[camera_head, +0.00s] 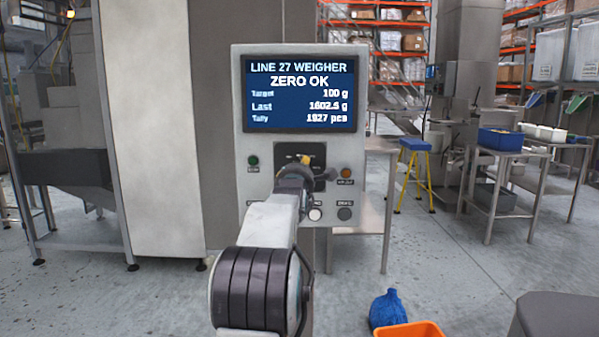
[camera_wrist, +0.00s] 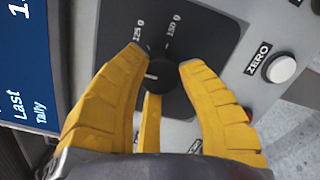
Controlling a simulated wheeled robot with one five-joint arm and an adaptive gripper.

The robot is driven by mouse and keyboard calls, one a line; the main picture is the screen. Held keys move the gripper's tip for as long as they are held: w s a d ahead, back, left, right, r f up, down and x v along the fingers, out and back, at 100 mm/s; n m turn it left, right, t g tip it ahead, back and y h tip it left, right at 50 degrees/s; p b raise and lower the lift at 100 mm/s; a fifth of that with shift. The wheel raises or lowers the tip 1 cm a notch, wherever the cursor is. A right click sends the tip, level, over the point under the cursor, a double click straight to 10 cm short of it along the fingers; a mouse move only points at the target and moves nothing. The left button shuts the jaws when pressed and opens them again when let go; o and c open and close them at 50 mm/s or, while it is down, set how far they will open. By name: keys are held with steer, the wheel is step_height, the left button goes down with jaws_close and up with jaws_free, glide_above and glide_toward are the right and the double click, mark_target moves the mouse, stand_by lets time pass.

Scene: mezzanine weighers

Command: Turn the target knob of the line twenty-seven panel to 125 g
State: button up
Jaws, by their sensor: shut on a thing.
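The line 27 weigher panel (camera_head: 365,120) faces me. Its screen (camera_head: 300,94) reads ZERO OK, Target 100 g, Last about 1602.5 g and Tally 1927 pcs. My gripper (camera_head: 300,168) is at the dial below the screen and hides the knob in the head view. In the wrist view my gripper (camera_wrist: 158,62) has its yellow fingers shut on the dark target knob (camera_wrist: 157,74). A short white mark shows on the knob; where it points is hard to tell. The 125 g and 150 g labels show beyond the fingertips on the black dial plate (camera_wrist: 205,35).
A steel table (camera_head: 525,150) stands farther back.

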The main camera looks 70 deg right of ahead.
steer(key=shift+m, duration=0.3)
steer(key=shift+w+m, duration=0.15)
steer(key=shift+m, duration=2.15)
steer(key=shift+r, duration=0.1)
steer(key=o, duration=1.2)
steer(key=v, duration=1.2)
steer(key=shift+r, duration=0.15)
